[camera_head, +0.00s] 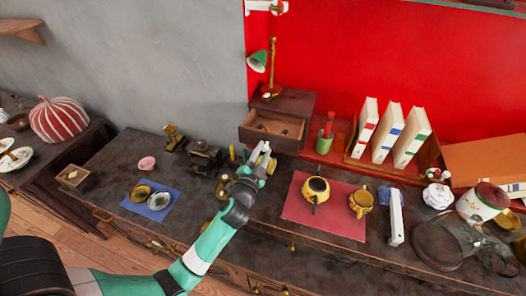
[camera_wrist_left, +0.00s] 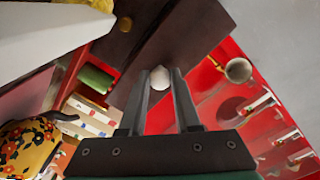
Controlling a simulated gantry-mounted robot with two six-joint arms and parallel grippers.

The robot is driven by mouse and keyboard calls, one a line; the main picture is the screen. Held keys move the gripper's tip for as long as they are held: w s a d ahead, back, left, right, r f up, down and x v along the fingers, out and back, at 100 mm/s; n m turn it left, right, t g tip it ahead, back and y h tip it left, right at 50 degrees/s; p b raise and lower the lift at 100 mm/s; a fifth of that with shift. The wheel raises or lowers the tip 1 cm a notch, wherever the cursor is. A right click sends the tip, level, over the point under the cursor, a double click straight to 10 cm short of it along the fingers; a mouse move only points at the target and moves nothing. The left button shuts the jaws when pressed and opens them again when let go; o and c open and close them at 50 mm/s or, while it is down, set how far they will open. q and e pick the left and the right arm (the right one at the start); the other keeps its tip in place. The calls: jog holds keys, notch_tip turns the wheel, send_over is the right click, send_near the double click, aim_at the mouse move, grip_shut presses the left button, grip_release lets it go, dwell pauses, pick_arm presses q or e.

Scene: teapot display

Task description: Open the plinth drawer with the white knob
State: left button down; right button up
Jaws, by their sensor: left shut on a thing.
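The dark wooden plinth (camera_head: 292,101) stands against the red wall. Its drawer (camera_head: 250,136) sticks out from the front, and the open inside shows from above with small things in it. My left gripper (camera_head: 264,154) is at the drawer's front. In the left wrist view the white knob (camera_wrist_left: 160,78) sits between the fingertips of my left gripper (camera_wrist_left: 161,85), which is shut on it. A dark brown panel (camera_wrist_left: 185,25) lies behind the knob. In the head view the gripper hides the knob. My right gripper is in neither view.
Books (camera_head: 388,133) and a red-green holder (camera_head: 324,142) are close right of the drawer.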

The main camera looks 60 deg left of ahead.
pick_arm(q)
jog(key=shift+w+a, duration=0.1)
jog(key=shift+a, duration=0.05)
jog(key=c, duration=0.6)
grip_release()
jog(key=v, duration=1.1)
jog(key=shift+s+d+r, duration=0.1)
jog(key=shift+s+d, duration=0.1)
jog(key=shift+d, duration=0.1)
